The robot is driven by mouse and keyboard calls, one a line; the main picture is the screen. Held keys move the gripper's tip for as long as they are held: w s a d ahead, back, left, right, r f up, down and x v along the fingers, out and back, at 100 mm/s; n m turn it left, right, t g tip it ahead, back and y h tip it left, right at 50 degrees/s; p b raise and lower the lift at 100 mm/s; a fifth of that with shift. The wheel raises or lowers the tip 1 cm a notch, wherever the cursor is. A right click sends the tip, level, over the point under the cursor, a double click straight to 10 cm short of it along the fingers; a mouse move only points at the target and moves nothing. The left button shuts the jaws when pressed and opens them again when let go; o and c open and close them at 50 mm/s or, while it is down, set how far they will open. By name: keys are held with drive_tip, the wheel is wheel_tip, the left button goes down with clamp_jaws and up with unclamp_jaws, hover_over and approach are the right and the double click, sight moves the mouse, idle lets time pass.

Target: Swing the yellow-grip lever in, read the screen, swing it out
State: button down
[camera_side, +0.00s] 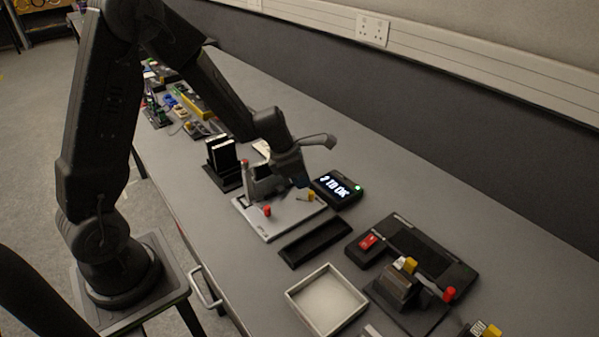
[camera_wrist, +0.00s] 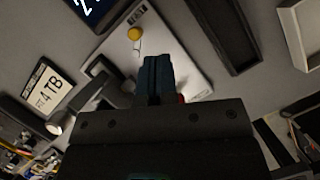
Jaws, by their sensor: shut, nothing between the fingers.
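The yellow grip (camera_side: 311,197) of a lever stands on a light grey plate (camera_side: 283,225), close to the screen. It also shows in the wrist view (camera_wrist: 134,33) on a thin pale arm, just beyond my fingertips. The small black screen unit (camera_side: 337,189) is lit with white text that seems to end in "TB OK"; its first character is unclear. A green light shows on its corner. My gripper (camera_side: 301,181) is above the plate, its blue fingers (camera_wrist: 157,75) shut and empty. They look apart from the yellow grip. A red grip (camera_side: 267,210) is on the plate's near side.
A black rack (camera_side: 222,160) with upright slabs stands left of the plate. A black tray (camera_side: 315,242) and a white tray (camera_side: 327,300) lie in front. A black station with a red switch (camera_side: 368,241) is at right. A "4TB" label (camera_wrist: 47,90) shows in the wrist view.

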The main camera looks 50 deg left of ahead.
drive_tip(key=r, duration=0.2)
drive_tip(key=s+r, duration=0.1)
drive_tip(key=shift+d, duration=0.35)
drive_tip(key=s+d+r+m, duration=0.5)
drive_tip(key=s+r+m, duration=0.4)
drive_tip(key=r+m, duration=0.45)
drive_tip(key=s+r+m+t+y, duration=0.1)
drive_tip(key=s+r+m+y, duration=0.1)
drive_tip(key=s+m, duration=0.9)
drive_tip(key=r+m, duration=0.1)
drive_tip(key=m, duration=0.4)
drive_tip(key=shift+s+t, duration=0.35)
drive_tip(key=shift+t, duration=0.05)
